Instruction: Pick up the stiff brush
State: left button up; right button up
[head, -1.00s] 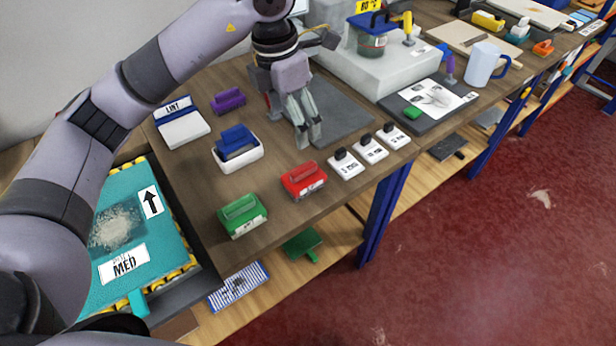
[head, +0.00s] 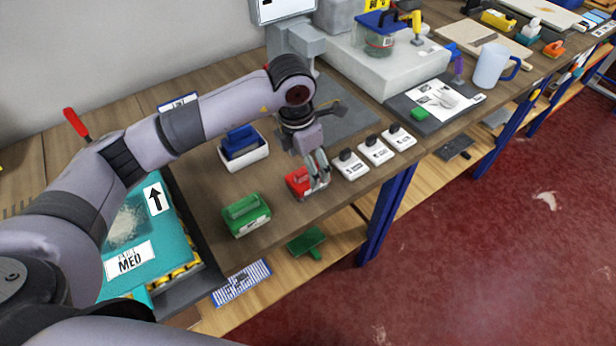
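A red brush-like block (head: 298,181) with a raised grip sits on the bench near its front edge. A green one (head: 246,215) of the same shape sits left of it, and a blue one (head: 240,141) rests in a white tray behind. Their label text is too small to read, so I cannot tell which is the stiff brush. My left gripper (head: 319,183) points down at the red block's right end, its two fingers a little apart, covering part of the block. Whether they touch it is unclear. My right gripper is not in view.
Several white labelled blocks with black knobs (head: 376,150) stand just right of the gripper. A grey mat (head: 350,118) lies behind it. A teal MED board (head: 180,238) is at left. A lower shelf holds a green brush-like item (head: 306,241).

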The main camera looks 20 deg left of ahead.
pick_arm(q)
jog(key=f, duration=0.2)
jog(key=f+p, duration=0.1)
jog(key=shift+d+f, duration=0.2)
jog(key=shift+f, duration=0.2)
jog(key=shift+w+f, duration=0.1)
jog(key=shift+f, duration=0.4)
jog(key=shift+c, duration=0.6)
jog(key=c, duration=1.2)
